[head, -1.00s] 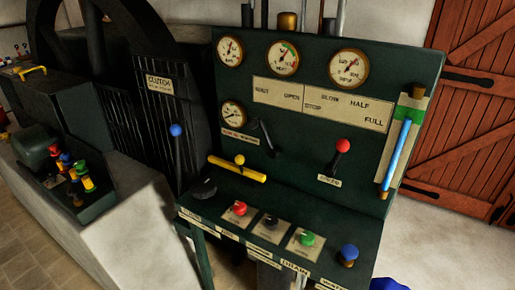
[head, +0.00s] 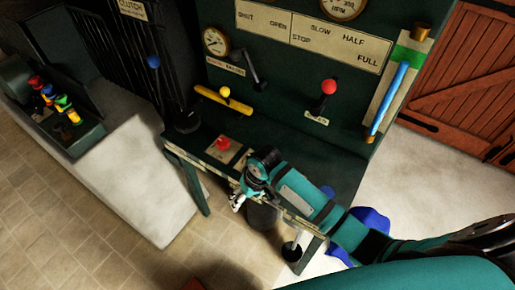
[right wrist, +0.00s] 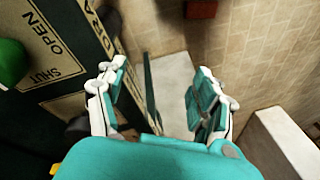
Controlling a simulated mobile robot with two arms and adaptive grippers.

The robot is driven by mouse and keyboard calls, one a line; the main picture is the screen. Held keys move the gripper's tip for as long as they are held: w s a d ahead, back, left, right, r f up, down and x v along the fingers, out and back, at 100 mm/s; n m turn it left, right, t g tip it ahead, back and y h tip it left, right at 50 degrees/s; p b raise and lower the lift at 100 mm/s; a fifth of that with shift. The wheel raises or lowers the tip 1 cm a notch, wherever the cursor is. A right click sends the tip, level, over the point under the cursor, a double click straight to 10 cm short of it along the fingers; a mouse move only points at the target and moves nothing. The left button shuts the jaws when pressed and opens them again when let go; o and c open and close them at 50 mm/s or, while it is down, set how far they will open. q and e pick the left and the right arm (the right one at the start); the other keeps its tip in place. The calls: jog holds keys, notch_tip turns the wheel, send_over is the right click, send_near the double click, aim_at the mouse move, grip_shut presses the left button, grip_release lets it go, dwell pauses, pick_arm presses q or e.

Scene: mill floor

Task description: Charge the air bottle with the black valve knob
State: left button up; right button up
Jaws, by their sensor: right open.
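The black valve knob is not clearly visible; my right arm covers that part of the console (head: 290,150) in the head view. My right gripper (head: 238,200) is over the console's front edge, to the right of and below the red knob (head: 224,143). In the right wrist view the gripper (right wrist: 155,92) is open and nothing shows between its fingers. A green knob (right wrist: 12,62) is at the left there, beside an open/shut plate (right wrist: 48,58). A dark cylinder (head: 262,216) stands below the console edge; I cannot tell whether it is the air bottle. My left gripper is not in view.
A small gauge (head: 215,41) is on the panel. A pale block (head: 140,185) stands left; the tiled floor (head: 60,235) in front is clear.

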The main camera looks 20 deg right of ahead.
jog(key=w+d+r+m+g+h, duration=0.1)
jog(key=w+d+r+m, duration=0.15)
jog(key=w+r, duration=0.55)
jog(key=w+d+r+m+g+h, duration=0.1)
jog(key=w+d+r, duration=0.4)
jog(key=r, duration=0.4)
jog(key=shift+n, duration=0.25)
jog(key=f, duration=0.5)
jog(key=f+p, duration=0.1)
jog(key=f, duration=0.5)
jog(key=f+p, duration=0.1)
jog(key=f, duration=0.4)
jog(key=shift+w+a+f, duration=0.4)
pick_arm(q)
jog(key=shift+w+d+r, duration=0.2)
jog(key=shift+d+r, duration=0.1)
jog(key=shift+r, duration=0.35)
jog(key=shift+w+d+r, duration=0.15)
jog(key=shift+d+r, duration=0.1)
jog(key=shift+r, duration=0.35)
pick_arm(e)
jog(key=c, duration=1.2)
